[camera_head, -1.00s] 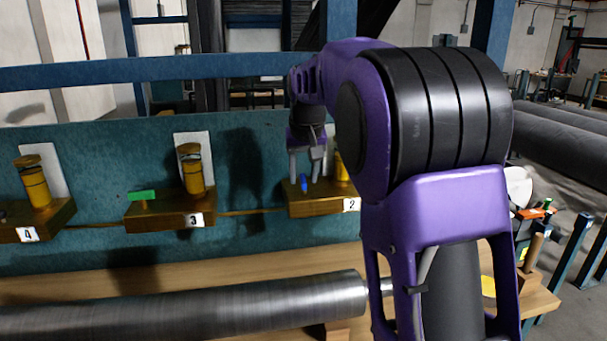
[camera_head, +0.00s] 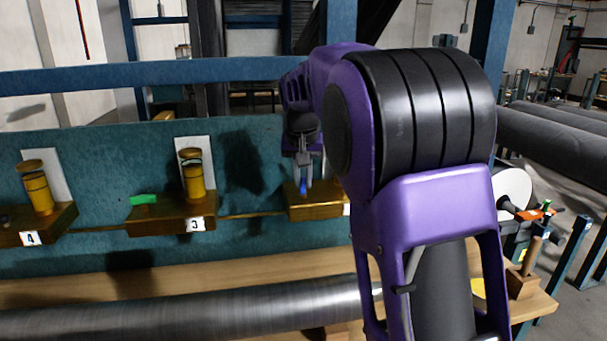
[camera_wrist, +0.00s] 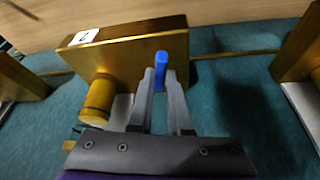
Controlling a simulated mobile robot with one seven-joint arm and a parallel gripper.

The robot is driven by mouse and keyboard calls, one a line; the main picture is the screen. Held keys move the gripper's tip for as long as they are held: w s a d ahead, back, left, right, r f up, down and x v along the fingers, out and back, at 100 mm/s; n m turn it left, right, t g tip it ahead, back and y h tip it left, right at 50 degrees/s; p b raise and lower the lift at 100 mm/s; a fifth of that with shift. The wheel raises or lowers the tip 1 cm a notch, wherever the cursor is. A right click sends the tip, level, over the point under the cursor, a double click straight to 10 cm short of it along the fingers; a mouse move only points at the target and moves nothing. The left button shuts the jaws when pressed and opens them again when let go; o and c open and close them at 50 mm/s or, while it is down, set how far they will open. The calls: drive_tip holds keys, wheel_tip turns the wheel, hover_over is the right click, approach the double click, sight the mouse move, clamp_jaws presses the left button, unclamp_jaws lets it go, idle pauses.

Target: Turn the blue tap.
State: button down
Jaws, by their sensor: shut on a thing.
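My arm hides the right part of the block and the brass cylinder there in the head view; the cylinder (camera_wrist: 98,100) shows beside my fingers in the wrist view.
To the left are block 3 (camera_head: 160,222) with a green tap (camera_head: 144,199) and a brass cylinder (camera_head: 194,176), and block 4 (camera_head: 60,221). A large metal roller (camera_head: 180,309) lies in front. A brass-coloured pipe (camera_head: 250,215) runs between the blocks.

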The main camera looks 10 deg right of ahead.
drive_tip(key=m+p, duration=0.1)
drive_tip(key=m+h+p, duration=0.1)
drive_tip(key=m, duration=0.1)
drive_tip(key=m+p, duration=0.1)
drive_tip(key=shift+a+r+m+g+h, duration=0.15)
drive_tip(key=shift+r+m+g+h, duration=0.15)
drive_tip(key=shift+g, duration=0.1)
drive_tip(key=m+g+h+p, duration=0.1)
drive_tip(key=m+p, duration=0.1)
drive_tip(key=m, duration=0.1)
drive_tip(key=shift+w+m+p, duration=0.15)
drive_tip(key=shift+m+p, duration=0.15)
drive_tip(key=shift+p, duration=0.1)
drive_tip(key=m+p, duration=0.1)
drive_tip(key=m+g+p, duration=0.1)
drive_tip(key=m, duration=0.1)
drive_tip(key=shift+w+f+m+h, duration=0.1)
drive_tip(key=shift+f+m+h, duration=0.05)
drive_tip(key=shift+m+h, duration=0.15)
drive_tip(key=shift+f+m+g+p, duration=0.1)
drive_tip(key=shift+m+g+p, duration=0.2)
drive_tip(key=shift+m+g, duration=0.75)
drive_tip(key=shift+m+t, duration=0.35)
drive_tip(key=shift+m, duration=0.2)
drive_tip(key=c, duration=0.9)
unclamp_jaws()
drive_tip(key=shift+o, duration=0.2)
drive_tip(key=shift+a, duration=0.1)
